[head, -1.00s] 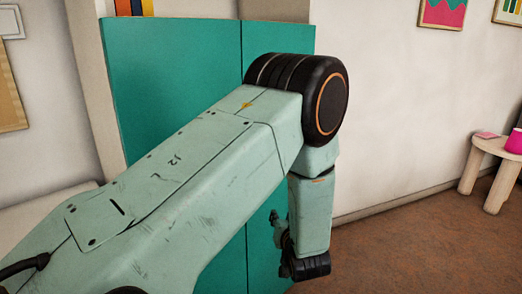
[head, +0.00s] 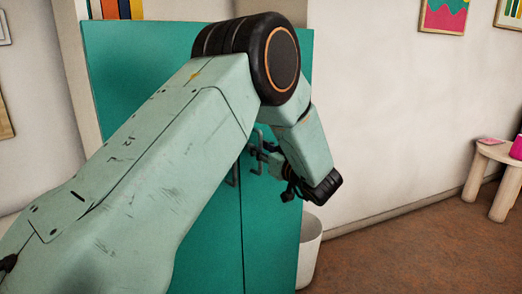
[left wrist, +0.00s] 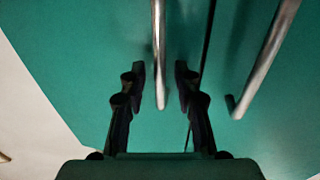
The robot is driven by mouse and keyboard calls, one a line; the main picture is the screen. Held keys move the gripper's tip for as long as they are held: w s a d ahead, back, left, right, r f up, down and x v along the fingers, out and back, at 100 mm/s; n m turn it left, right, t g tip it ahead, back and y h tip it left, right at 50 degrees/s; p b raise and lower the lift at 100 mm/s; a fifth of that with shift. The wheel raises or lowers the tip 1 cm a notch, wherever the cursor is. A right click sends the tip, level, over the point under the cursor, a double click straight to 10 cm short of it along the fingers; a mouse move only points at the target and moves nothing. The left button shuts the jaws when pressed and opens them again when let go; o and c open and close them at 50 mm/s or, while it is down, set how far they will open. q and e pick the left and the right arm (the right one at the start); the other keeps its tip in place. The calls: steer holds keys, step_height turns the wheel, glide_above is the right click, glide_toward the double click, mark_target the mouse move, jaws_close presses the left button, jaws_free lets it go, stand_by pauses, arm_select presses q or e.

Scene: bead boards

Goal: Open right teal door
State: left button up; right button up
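The teal cabinet has two flat doors, both shut, with a narrow seam between them. The right teal door (head: 271,235) is partly behind my left arm, and the left teal door (head: 130,75) is largely covered by it. My left gripper (head: 262,157) is at the right door's metal bar handle (head: 259,136). In the left wrist view, the open fingers (left wrist: 159,75) stand on either side of a bar handle (left wrist: 158,55), with a gap on each side. The other handle (left wrist: 262,62) is across the seam. My right gripper is out of view.
A white bin (head: 309,255) stands on the floor beside the cabinet's right side. A round table (head: 490,150) with pink items is at the far right. Brown floor (head: 400,255) is clear between them.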

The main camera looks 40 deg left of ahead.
arm_select(q)
steer(key=shift+a, duration=0.5)
steer(key=shift+w+d, duration=0.1)
steer(key=shift+d, duration=0.05)
steer(key=shift+c, duration=0.4)
jaws_close()
